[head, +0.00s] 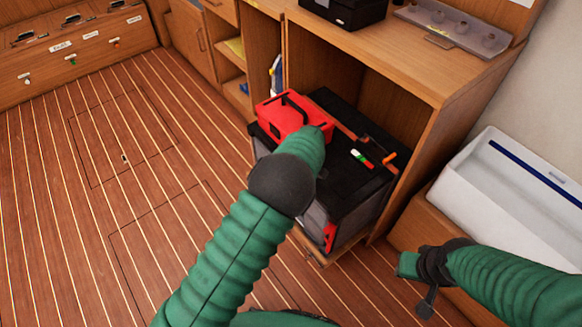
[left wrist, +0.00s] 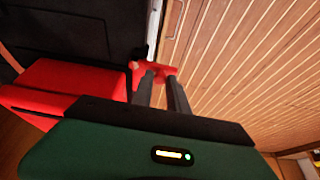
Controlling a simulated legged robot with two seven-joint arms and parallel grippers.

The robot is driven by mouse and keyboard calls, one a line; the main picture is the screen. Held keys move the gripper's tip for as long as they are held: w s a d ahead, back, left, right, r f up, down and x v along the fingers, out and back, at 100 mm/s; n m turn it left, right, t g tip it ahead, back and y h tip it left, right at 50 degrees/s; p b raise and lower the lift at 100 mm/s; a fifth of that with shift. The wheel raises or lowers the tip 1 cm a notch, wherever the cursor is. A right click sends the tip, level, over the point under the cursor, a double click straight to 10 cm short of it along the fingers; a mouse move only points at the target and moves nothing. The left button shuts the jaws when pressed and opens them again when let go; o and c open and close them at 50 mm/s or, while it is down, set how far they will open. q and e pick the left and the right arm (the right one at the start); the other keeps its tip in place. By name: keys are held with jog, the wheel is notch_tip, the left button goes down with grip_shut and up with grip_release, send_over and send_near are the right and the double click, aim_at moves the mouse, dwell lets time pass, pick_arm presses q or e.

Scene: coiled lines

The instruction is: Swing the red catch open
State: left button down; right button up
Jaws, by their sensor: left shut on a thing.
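The red catch (left wrist: 149,66) shows in the left wrist view as a small red piece at the edge of a black surface. My left gripper (left wrist: 159,77) has its two dark fingers at this catch and is shut on it. In the head view, my own green arm hides the left fingers and the part they hold. A red part (head: 330,237) also shows low on the near side of the black-topped case (head: 345,190). My right gripper (head: 425,285) hangs at the lower right, apart from the case; its jaw opening is unclear.
A red boxy thing (head: 291,113) with a dark bar lies on the case's far left. A small marker-like thing (head: 362,158) and an orange-tipped tool (head: 388,158) lie on top. A white bin (head: 500,215) stands right; the left floor is clear.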

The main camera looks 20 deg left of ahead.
pick_arm(q)
jog(key=shift+d+n, duration=0.2)
jog(key=shift+n, duration=0.1)
jog(key=c, duration=1.3)
grip_release()
